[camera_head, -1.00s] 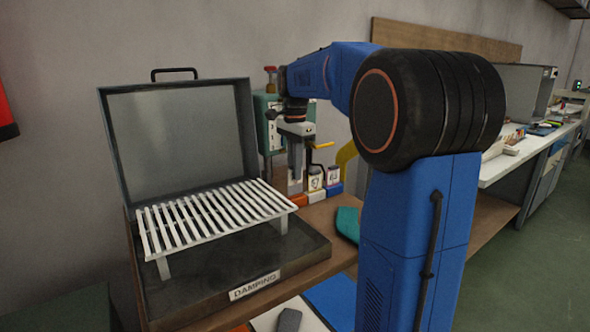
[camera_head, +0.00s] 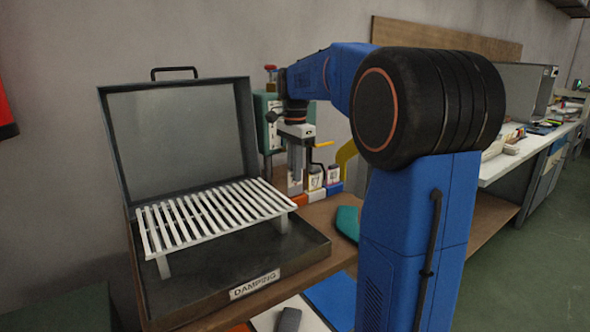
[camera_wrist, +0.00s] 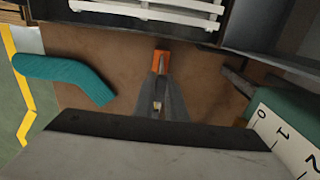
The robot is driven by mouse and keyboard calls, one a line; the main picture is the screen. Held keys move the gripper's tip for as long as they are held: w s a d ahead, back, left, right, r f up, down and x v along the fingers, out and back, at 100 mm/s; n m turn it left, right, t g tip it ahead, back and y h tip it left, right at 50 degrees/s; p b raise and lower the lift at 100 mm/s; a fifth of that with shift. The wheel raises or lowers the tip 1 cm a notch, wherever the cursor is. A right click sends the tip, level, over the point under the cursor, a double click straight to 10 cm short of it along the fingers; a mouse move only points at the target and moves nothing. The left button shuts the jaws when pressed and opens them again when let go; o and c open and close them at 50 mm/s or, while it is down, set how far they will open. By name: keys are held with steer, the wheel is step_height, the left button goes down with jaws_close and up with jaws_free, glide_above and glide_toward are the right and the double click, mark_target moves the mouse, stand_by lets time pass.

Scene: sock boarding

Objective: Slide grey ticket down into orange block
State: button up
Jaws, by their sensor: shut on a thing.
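The orange block (camera_head: 298,200) stands on the brown bench, left of two other small blocks. It also shows as a small orange patch beyond my fingertips in the wrist view (camera_wrist: 161,58). My gripper (camera_head: 296,174) points straight down above the orange block and is shut on the grey ticket (camera_head: 295,186). The ticket is upright, with its lower end at the block. I cannot tell how deep it sits in the slot. In the wrist view my fingers hide most of the ticket.
Two more blocks with pale marked tickets, one yellowish (camera_head: 315,194) and one blue (camera_head: 334,187), stand close on the right. A green machine (camera_head: 268,120) is behind. An open dark case with a white slatted rack (camera_head: 215,215) lies left. A teal piece (camera_head: 347,222) lies in front.

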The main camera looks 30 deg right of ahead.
steer(key=shift+f, duration=1.5)
steer(key=o, duration=0.8)
step_height(320, 180, up, 17)
steer(key=shift+r, duration=0.2)
stand_by(0.5)
